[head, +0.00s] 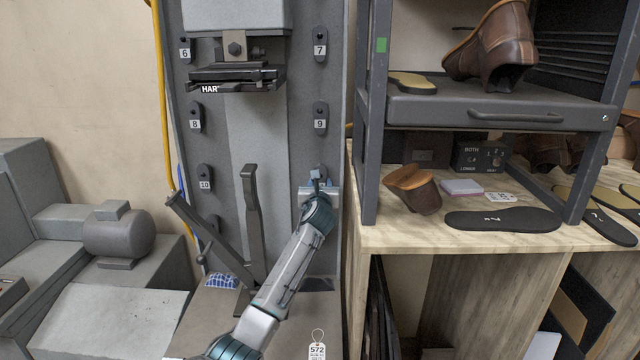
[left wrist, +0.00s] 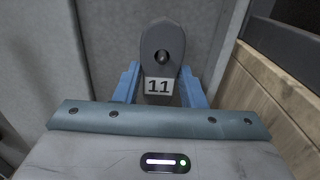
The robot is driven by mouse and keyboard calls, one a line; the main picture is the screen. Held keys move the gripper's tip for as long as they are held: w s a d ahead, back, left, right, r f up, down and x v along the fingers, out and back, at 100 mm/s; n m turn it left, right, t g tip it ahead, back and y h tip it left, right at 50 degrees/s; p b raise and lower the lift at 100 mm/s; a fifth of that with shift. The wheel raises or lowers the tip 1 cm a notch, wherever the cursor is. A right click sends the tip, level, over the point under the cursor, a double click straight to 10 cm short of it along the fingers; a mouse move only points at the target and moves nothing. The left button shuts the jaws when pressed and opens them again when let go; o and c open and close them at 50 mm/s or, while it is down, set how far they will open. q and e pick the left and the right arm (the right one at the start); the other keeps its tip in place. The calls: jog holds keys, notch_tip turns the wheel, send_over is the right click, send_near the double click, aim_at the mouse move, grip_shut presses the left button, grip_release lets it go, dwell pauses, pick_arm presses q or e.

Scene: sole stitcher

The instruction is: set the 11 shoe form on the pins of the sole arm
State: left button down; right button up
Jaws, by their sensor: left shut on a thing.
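The 11 shoe form (left wrist: 160,42) is a dark grey oval plate with a white label reading 11 and a dark round knob or hole in its upper part. My left gripper (left wrist: 160,86) is shut on its lower part, a blue finger on each side. In the head view my left gripper (head: 318,184) is at the right edge of the machine's column, below form 9, and mostly hides the form. The form appears to be at its hanging place on the column. Two dark metal arms (head: 251,200) rise below the column; I cannot tell which is the sole arm, and no pins are distinct. My right gripper is not in view.
Forms 6, 7 (head: 320,46), 8, 9 (head: 320,116) and 10 (head: 205,178) hang on the column (head: 257,130). A dark shelf rack (head: 372,150) with shoes and a wooden bench (head: 400,236) stand close on the right. A clamp head (head: 237,78) is above.

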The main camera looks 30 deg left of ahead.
pick_arm(q)
jog(key=shift+r, duration=0.2)
jog(key=shift+s+d+p, duration=0.25)
jog(key=shift+s+p, duration=0.1)
jog(key=shift+p, duration=0.25)
jog(key=p+v, duration=0.3)
jog(key=v, duration=0.1)
dwell(0.5)
jog(key=p+v, duration=0.9)
jog(key=v, duration=0.8)
dwell(1.4)
